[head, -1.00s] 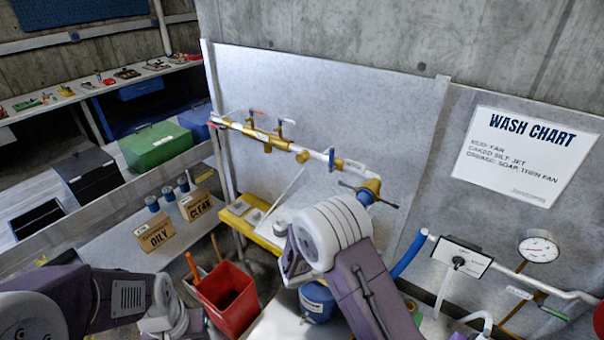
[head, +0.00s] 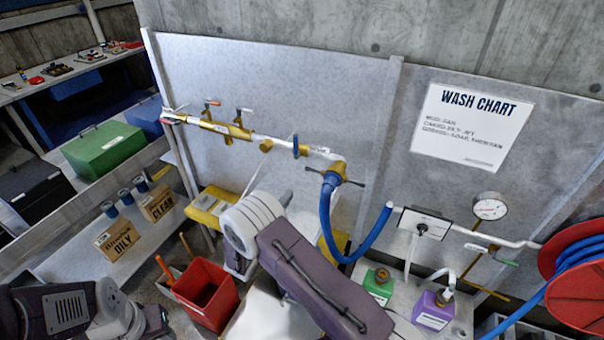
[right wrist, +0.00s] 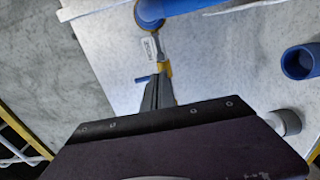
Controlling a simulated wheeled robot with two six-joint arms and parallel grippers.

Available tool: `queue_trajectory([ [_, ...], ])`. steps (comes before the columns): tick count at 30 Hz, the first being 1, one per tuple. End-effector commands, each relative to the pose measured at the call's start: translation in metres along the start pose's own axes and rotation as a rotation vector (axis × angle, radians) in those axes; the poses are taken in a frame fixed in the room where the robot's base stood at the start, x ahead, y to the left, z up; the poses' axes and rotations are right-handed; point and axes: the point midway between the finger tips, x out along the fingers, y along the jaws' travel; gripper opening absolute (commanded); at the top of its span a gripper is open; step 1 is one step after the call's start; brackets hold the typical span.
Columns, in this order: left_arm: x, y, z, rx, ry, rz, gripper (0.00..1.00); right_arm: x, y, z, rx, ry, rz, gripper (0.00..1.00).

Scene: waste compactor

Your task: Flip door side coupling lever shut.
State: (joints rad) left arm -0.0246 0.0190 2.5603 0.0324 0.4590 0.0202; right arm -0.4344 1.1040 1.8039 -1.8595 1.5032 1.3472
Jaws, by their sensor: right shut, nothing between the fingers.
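The coupling (head: 335,175), brass and blue, joins the end of the wall pipe to a blue hose (head: 327,215). A dark lever (head: 314,170) sticks out on its left and another lever (head: 356,183) on its right. Which one is the door side, I cannot tell. In the right wrist view the blue coupling (right wrist: 150,12) is at the top. My right gripper (right wrist: 157,80) is shut and empty, its tips over a brass valve with a blue handle, apart from the coupling. In the head view my right wrist hides its fingers. My left gripper (head: 155,320) is low at left, jaws unclear.
The pipe carries brass valves (head: 240,130) and a blue handle (head: 295,147). A red bin (head: 205,292) stands below. Green (head: 379,285) and purple (head: 433,310) containers stand at right, near a gauge (head: 490,208) and red hose reel (head: 575,265). The wall panel above the pipe is clear.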

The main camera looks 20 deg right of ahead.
Motion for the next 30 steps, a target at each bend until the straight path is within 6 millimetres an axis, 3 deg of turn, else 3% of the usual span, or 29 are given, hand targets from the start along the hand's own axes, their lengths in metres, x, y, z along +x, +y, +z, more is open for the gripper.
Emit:
queue_trajectory([
  [1, -0.011, 0.000, -0.001, 0.000, 0.000, 0.000, 0.40, 0.011, 0.006, 0.002, 0.000, -0.006, 0.000, 0.00],
  [9, -0.037, 0.001, -0.004, 0.000, 0.001, 0.000, 0.40, 0.071, 0.005, 0.002, 0.000, -0.006, -0.001, 0.00],
  [15, -0.053, 0.001, -0.006, 0.000, 0.001, 0.000, 0.40, 0.103, 0.004, 0.002, 0.000, -0.004, 0.000, 0.00],
  [21, -0.056, 0.001, -0.006, 0.000, 0.000, 0.000, 0.40, 0.116, 0.001, 0.001, -0.001, -0.002, 0.000, 0.00],
  [30, -0.055, 0.001, -0.006, 0.000, 0.000, 0.000, 0.40, 0.117, 0.000, 0.001, -0.001, -0.002, 0.000, 0.00],
])
